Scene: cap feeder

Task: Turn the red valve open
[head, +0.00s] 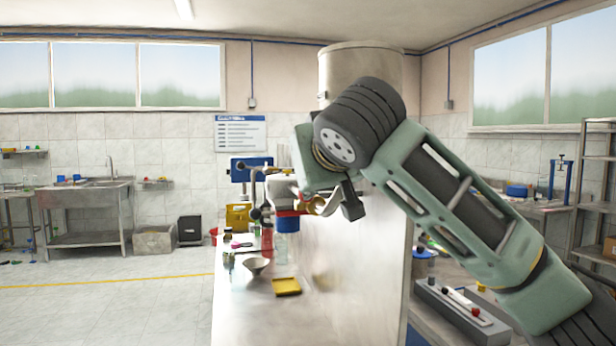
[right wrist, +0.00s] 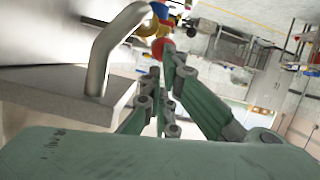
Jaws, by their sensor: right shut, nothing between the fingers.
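The red valve shows in the right wrist view as a red rounded part (right wrist: 161,46) beside a brass-yellow fitting (right wrist: 149,27). In the head view a thin red part (head: 290,213) and the brass fitting (head: 316,205) show below my right wrist, partly covered by it. My right gripper (right wrist: 167,62) is shut and empty. Its fingertips are right at the red part; I cannot tell whether they touch it. In the head view its fingers are mostly hidden by my own arm. My left gripper is in neither view.
A big metal tank (head: 355,60) stands behind. The left floor is open.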

